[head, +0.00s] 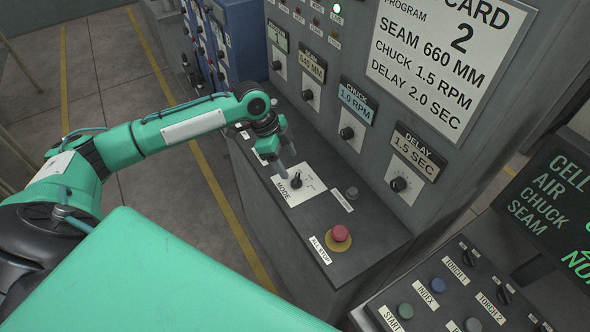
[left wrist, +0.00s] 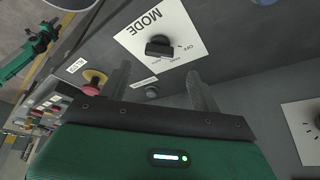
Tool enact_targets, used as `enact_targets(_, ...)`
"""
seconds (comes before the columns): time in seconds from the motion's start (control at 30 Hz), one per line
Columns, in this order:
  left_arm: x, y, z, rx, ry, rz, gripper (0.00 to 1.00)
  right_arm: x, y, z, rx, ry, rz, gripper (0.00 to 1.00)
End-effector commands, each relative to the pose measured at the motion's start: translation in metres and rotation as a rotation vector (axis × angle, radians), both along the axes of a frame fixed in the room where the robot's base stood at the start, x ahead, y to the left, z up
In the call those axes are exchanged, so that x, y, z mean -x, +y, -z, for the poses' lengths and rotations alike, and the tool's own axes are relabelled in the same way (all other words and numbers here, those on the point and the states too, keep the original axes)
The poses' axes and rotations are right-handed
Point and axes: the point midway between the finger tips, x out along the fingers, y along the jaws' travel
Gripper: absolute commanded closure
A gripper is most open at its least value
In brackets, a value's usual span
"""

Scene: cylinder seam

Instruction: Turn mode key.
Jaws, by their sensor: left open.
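The mode key (head: 296,180) is a small black knob on a white plate marked MODE, on the flat ledge of the grey cabinet. It also shows in the left wrist view (left wrist: 159,46), near the top, with OFF printed beside it. My left gripper (head: 283,160) is just behind and above the key in the head view, pointing down toward the ledge. In the left wrist view its two fingers (left wrist: 160,88) are apart with nothing between them, and the key is beyond the tips, not touched. My right gripper does not show.
A red all-stop button (head: 341,232) and a small grey button (head: 352,192) share the ledge. The upright panel has several knobs, including the delay knob (head: 398,184), below small displays. A button console (head: 455,290) stands at lower right. A program card (head: 445,60) hangs above.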

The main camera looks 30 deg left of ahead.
Motion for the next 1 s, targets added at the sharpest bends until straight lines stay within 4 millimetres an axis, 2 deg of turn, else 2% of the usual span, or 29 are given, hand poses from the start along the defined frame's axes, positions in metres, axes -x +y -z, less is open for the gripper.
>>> enact_targets(0.13,-0.002,-0.012,0.025,0.001,0.004,0.000,0.36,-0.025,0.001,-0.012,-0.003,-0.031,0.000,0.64)
enact_targets(0.27,-0.004,-0.018,0.043,0.001,0.003,-0.001,0.36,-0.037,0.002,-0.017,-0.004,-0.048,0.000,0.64)
enact_targets(0.43,-0.006,-0.022,0.055,-0.001,0.001,-0.001,0.36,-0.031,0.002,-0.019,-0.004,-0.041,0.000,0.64)
enact_targets(0.73,-0.006,-0.023,0.058,-0.001,0.000,0.000,0.36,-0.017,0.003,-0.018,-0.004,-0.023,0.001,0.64)
enact_targets(0.77,-0.006,-0.023,0.058,-0.001,0.000,0.000,0.40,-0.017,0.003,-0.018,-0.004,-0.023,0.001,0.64)
enact_targets(0.97,-0.006,-0.023,0.058,-0.001,0.000,0.000,0.80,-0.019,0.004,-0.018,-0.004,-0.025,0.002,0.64)
enact_targets(1.0,-0.006,-0.023,0.058,-0.001,0.000,0.000,0.81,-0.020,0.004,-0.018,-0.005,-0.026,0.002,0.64)
